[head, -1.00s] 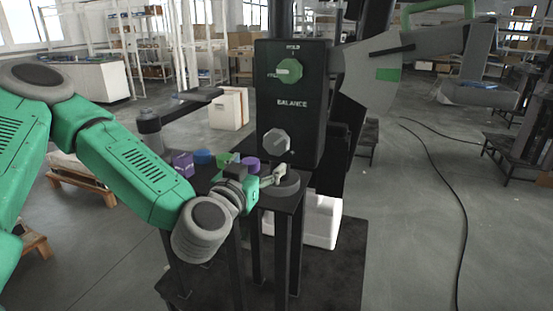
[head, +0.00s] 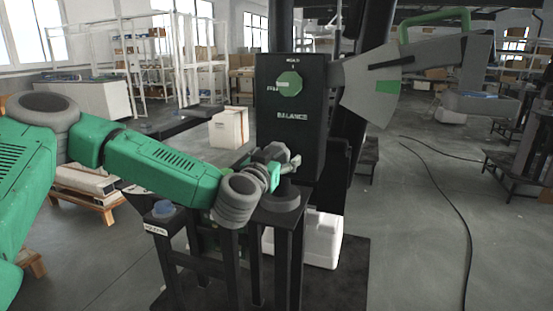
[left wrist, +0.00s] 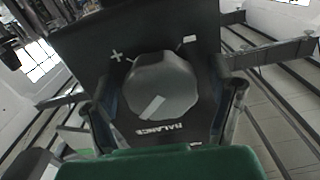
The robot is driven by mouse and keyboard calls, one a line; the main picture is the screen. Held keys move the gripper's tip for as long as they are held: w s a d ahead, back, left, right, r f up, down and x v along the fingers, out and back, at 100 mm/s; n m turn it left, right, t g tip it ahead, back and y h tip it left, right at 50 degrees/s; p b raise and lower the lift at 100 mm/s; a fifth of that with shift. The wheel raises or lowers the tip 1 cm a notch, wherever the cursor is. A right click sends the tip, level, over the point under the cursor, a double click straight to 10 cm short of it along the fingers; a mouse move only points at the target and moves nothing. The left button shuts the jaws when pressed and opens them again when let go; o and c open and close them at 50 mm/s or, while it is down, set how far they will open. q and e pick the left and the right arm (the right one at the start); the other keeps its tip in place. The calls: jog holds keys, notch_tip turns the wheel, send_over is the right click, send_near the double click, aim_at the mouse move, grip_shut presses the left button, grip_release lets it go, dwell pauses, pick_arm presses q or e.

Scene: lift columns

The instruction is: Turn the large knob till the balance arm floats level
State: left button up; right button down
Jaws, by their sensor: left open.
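The large knob (left wrist: 165,90) is grey and many-sided, with a white mark, on a black panel marked BALANCE. In the left wrist view it sits between the two fingers of my left gripper (left wrist: 165,108), which is open; contact cannot be told. In the head view my left gripper (head: 280,165) is at the panel's lower front and hides most of this knob. The grey balance arm (head: 435,55) reaches right from the column, by a pale fan-shaped scale (head: 365,97) with a green patch (head: 388,87). A black pointer (head: 385,64) lies above the green patch. My right gripper is not in view.
A blue cap (head: 163,209) tops a labelled post at left. A white box (head: 322,240) stands low behind the stand. A black cable (head: 460,220) crosses the floor at right.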

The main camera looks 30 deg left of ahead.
pick_arm(q)
jog(key=c, duration=1.2)
jog(key=shift+o, duration=0.2)
jog(key=shift+n, duration=0.3)
